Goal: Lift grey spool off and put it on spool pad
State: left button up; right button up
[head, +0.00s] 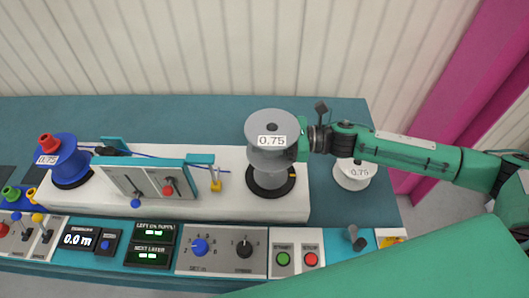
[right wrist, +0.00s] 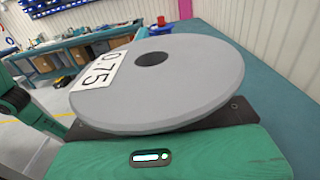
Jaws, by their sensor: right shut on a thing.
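The grey spool (head: 262,121) with a 0.75 label is upright over a black round disc (head: 271,190) on the white machine. Its lower flange shows over the back of the disc; whether there is a gap cannot be told for certain. My right gripper (head: 303,142) comes from the right and is shut on the spool between its flanges. In the right wrist view the spool's top flange (right wrist: 200,85) with its centre hole fills the middle and hides the fingers. I cannot make out the spool pad for certain. My left gripper is not in view.
A white spool (head: 351,183) marked 0.75 stands on the teal table right of the machine, below my right forearm. A blue spool (head: 68,152) stands at the left. Levers and a teal guide (head: 150,163) lie between. A control panel (head: 222,262) runs along the front.

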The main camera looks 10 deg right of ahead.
notch_tip(320, 180, up, 10)
jog(key=shift+f+b, duration=0.1)
jog(key=shift+b, duration=0.5)
jog(key=shift+b, duration=0.4)
dwell(0.5)
